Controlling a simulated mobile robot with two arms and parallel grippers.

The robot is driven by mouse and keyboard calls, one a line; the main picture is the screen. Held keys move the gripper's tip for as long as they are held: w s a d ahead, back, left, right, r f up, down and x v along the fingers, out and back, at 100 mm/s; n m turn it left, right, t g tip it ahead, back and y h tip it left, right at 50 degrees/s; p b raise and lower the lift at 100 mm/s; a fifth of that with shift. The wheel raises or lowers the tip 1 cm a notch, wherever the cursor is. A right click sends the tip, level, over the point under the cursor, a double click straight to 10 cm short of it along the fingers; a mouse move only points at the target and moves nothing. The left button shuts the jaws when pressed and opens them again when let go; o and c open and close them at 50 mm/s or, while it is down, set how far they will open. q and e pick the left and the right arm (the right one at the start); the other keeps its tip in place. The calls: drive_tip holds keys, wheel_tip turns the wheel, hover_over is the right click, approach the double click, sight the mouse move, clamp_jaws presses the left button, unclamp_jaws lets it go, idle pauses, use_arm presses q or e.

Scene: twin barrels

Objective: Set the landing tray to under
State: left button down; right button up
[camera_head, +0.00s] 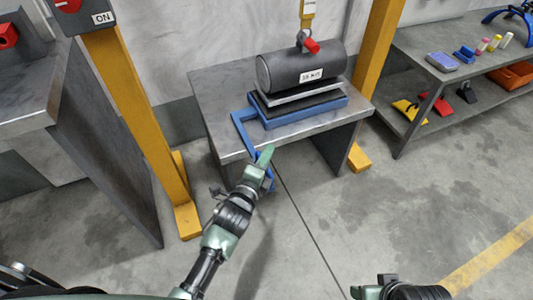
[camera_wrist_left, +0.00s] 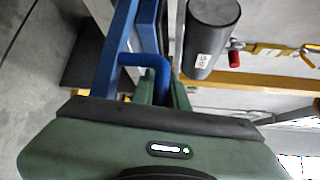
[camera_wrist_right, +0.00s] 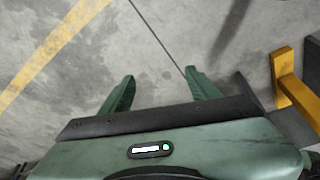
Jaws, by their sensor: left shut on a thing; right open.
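The landing tray (camera_head: 305,117) is a blue frame with a dark top, lying on a grey metal table. A blue handle bar (camera_head: 243,132) runs from its left side toward the table's front edge. My left gripper (camera_head: 265,158) is shut on the blue handle (camera_wrist_left: 150,61) just off that edge. A dark barrel (camera_head: 290,70) with a white weight label is directly above the tray, over a light plate; whether it rests there is unclear. The barrel also shows in the left wrist view (camera_wrist_left: 207,35). My right gripper (camera_wrist_right: 160,82) is open and empty above the floor.
A yellow hoist piece with a red hook part (camera_head: 311,45) meets the barrel's top. Yellow posts (camera_head: 130,95) flank the table (camera_head: 215,105). An "ON" switch box (camera_head: 85,15) is at upper left. A shelf (camera_head: 410,55) with small coloured items stands right. The front floor is clear.

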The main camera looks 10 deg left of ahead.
use_arm(q)
drive_tip(key=shift+s+d+f, duration=0.15)
drive_tip(key=shift+s+f, duration=0.05)
drive_tip(key=c, duration=1.4)
unclamp_jaws()
drive_tip(key=shift+r, duration=0.15)
use_arm(e)
drive_tip(key=shift+w+r, duration=0.1)
drive_tip(key=shift+r, duration=0.1)
use_arm(q)
drive_tip(key=p+v, duration=0.1)
drive_tip(key=v, duration=0.7)
use_arm(e)
drive_tip(key=x, duration=0.5)
drive_tip(key=shift+s+a+f, duration=0.1)
drive_tip(key=shift+s+f, duration=0.15)
drive_tip(key=shift+f, duration=0.05)
